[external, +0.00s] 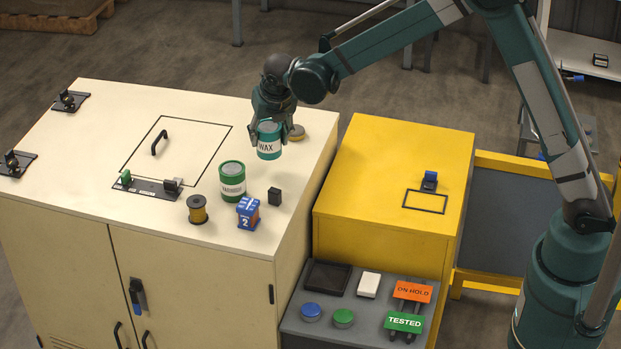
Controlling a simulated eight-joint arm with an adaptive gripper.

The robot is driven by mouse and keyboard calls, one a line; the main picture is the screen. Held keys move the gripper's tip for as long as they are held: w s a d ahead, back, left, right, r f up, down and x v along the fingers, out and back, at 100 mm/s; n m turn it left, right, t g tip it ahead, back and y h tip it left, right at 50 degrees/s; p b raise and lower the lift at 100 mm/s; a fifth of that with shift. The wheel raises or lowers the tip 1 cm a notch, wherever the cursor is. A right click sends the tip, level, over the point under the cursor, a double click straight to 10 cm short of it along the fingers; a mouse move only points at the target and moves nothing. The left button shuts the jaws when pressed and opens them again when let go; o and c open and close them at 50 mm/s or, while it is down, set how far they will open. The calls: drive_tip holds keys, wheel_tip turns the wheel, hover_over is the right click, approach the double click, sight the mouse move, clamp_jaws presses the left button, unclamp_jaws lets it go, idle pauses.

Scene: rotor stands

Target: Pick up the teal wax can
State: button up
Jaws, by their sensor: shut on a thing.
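The teal wax can (269,148), with a white band reading WAX, is at the right part of the cream cabinet top. My gripper (268,132) points down from above and is shut on the can, with fingers at its sides. The can looks upright. I cannot tell whether its base is touching the cabinet top or slightly above it.
A round tan-topped item (296,132) is just right of my gripper. The yellow cabinet (375,165) stands right.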

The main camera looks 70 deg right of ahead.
sight(267, 125)
drive_tip(key=shift+r, duration=2.2)
